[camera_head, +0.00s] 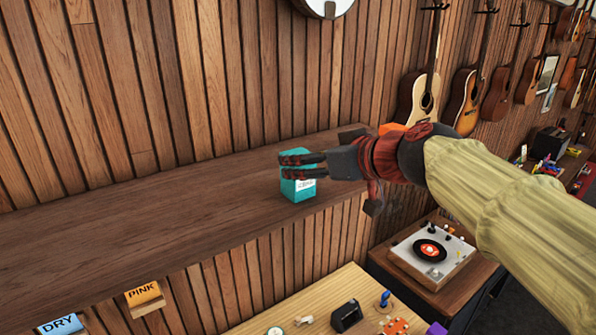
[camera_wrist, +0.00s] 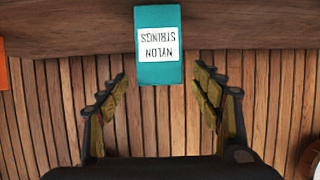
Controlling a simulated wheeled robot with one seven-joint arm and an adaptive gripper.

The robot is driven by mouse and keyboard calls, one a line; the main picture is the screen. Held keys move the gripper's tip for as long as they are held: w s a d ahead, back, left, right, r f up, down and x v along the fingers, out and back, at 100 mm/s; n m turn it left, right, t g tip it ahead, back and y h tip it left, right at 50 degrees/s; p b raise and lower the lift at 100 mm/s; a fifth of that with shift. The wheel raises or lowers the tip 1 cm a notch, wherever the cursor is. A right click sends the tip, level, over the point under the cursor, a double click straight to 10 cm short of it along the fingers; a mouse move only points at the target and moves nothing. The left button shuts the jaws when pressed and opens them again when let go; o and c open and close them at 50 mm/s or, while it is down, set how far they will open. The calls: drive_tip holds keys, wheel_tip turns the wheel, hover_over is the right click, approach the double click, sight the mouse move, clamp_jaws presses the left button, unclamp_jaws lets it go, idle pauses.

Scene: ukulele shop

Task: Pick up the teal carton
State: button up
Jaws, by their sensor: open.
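The teal carton (camera_head: 297,190) stands upright on a dark wooden shelf (camera_head: 150,230) against the plank wall in the head view. In the wrist view the carton (camera_wrist: 159,70) shows a white label reading "NYLON STRINGS", upside down, and lies ahead of and between the two fingers. My gripper (camera_head: 290,166) reaches in from the right, its fingers overlapping the carton in the head view. In the wrist view my gripper (camera_wrist: 160,85) is open with its fingers spread wide. There is a gap on either side of the carton, and nothing is held.
An orange item (camera_head: 392,128) shows behind my wrist, and an orange edge (camera_wrist: 3,75) shows at the far left of the wrist view. The shelf left of the carton is bare. Below stand a record player (camera_head: 432,252) and a wooden table (camera_head: 310,325) with small items.

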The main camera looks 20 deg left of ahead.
drive_tip(key=p+x, duration=0.1)
drive_tip(key=x, duration=0.3)
drive_tip(key=shift+w+a+r, duration=0.1)
drive_tip(key=shift+w+a, duration=0.1)
drive_tip(key=shift+s+d, duration=0.15)
drive_tip(key=shift+s, duration=0.05)
drive_tip(key=shift+c, duration=0.5)
drive_tip(key=shift+w, duration=0.1)
drive_tip(key=shift+c, duration=1.2)
drive_tip(key=c, duration=1)
drive_tip(key=shift+o, duration=0.2)
drive_tip(key=shift+r, duration=0.1)
